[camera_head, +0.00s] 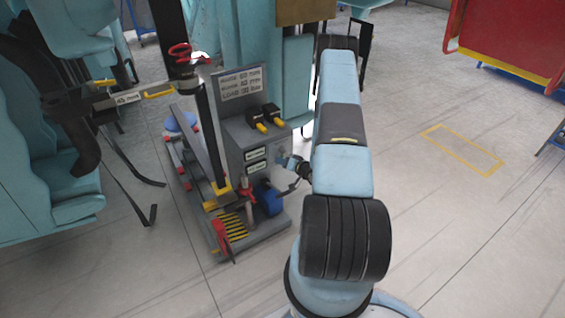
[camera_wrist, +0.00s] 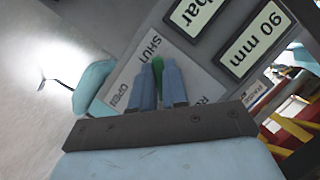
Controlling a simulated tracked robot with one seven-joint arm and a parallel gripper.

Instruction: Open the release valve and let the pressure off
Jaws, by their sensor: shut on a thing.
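The release valve's handle (camera_wrist: 157,65) is a small green piece in front of a pale label plate (camera_wrist: 127,77) in the wrist view. The plate reads SHUT and OPEN, with a partly hidden word starting with R. My gripper (camera_wrist: 159,72) has its blue fingers closed on either side of the green handle. Most of the handle is hidden by the fingers, so its exact setting cannot be told. In the head view, the valve is on the grey machine (camera_head: 236,140), and my arm reaches its right side. The handle is too small to make out there.
Two readouts (camera_wrist: 250,45) sit beside the plate; visible text includes "bar" and "90 mm". Black levers with yellow ends (camera_head: 264,124) stick out above. A blue part (camera_head: 268,198) and red-topped post (camera_head: 247,194) stand low in front. Teal seats (camera_head: 50,165) are left; open floor lies right.

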